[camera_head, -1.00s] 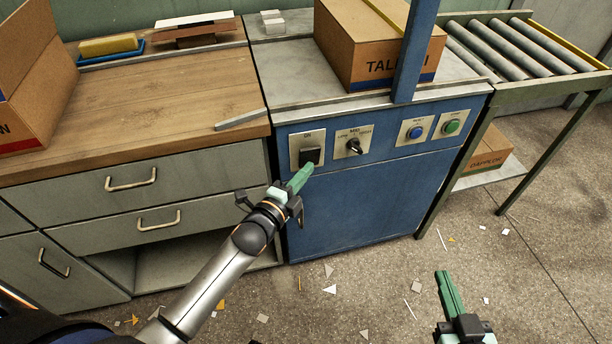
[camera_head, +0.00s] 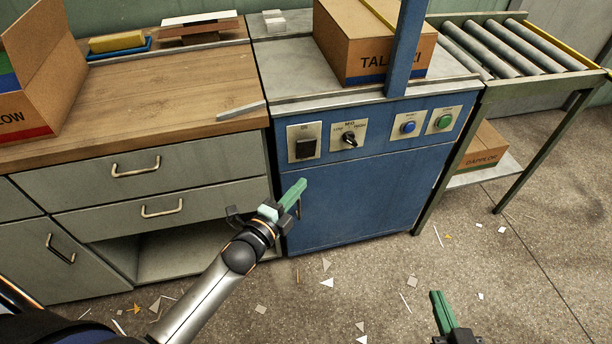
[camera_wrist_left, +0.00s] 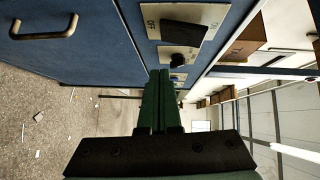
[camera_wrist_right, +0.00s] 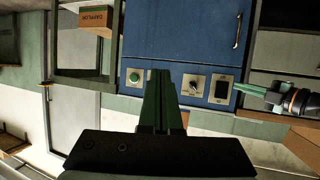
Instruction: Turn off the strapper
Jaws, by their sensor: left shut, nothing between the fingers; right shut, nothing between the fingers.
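The strapper (camera_head: 350,200) is a blue cabinet with a grey top. On its front, at the left, a black rocker switch (camera_head: 306,149) sits on a pale plate; it also shows in the left wrist view (camera_wrist_left: 183,33), where the plate's lettering appears to read OFF. To its right are a black selector knob (camera_head: 349,139), a blue button (camera_head: 408,127) and a green button (camera_head: 444,121). My left gripper (camera_head: 303,183) is shut and empty, below the rocker switch and apart from it in the picture. My right gripper (camera_head: 436,295) is shut and empty, low in front of the strapper.
A cardboard box (camera_head: 365,55) sits on the strapper, behind a blue upright (camera_head: 409,50). A wooden-topped drawer counter (camera_head: 165,95) adjoins at left, with an open carton (camera_head: 40,90). A roller conveyor (camera_head: 515,45) adjoins at right. The scrap-strewn floor in front has free room.

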